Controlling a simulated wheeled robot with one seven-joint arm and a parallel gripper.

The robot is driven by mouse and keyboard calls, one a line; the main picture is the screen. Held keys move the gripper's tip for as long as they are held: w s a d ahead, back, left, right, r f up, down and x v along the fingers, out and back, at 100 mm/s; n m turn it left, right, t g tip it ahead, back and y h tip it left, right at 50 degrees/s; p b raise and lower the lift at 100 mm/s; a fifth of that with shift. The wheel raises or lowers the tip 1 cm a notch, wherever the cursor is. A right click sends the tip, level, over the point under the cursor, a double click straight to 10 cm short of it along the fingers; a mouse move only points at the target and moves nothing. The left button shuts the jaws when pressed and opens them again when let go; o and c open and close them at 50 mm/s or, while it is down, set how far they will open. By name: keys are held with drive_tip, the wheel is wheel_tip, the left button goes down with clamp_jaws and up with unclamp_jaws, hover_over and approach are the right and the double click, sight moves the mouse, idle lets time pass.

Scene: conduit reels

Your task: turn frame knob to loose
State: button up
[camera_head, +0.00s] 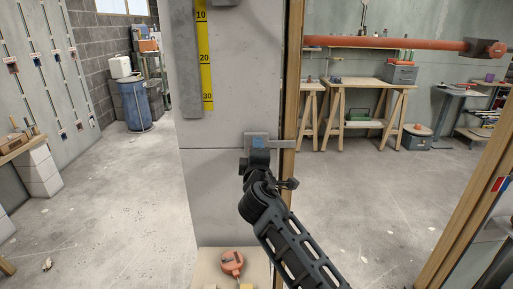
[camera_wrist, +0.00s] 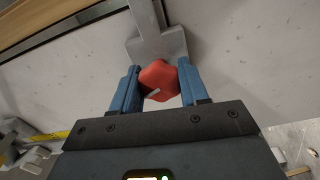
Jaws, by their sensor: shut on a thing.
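The red six-sided knob (camera_wrist: 159,74) shows in the wrist view, with a short pale mark on its face. It sits in front of a grey metal plate (camera_wrist: 176,42) with a bar running up from it. My gripper (camera_wrist: 157,84) is shut on the knob, a blue finger on each side. In the head view my gripper (camera_head: 259,143) is against the grey plate (camera_head: 248,139) on the concrete pillar, by the wooden frame post. The gripper hides the knob there. A grey bar (camera_head: 283,144) reaches right from the plate across the post.
The pillar (camera_head: 230,185) carries a yellow scale (camera_head: 205,58) above. An orange bar (camera_head: 385,42) crosses the opening at upper right. An orange round device (camera_head: 232,263) sits on a ledge below. Workbenches stand at the back; the floor on both sides is mostly clear.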

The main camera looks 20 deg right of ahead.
drive_tip(key=n+p, duration=0.2)
drive_tip(key=n, duration=0.1)
drive_tip(key=shift+r+n, duration=0.1)
drive_tip(key=shift+n, duration=0.3)
drive_tip(key=shift+n+p, duration=0.95)
drive_tip(key=shift+n, duration=0.75)
drive_tip(key=o, duration=1)
drive_tip(key=shift+o, duration=0.2)
drive_tip(key=v, duration=0.7)
drive_tip(key=shift+s, duration=0.4)
drive_tip(key=shift+a, duration=0.1)
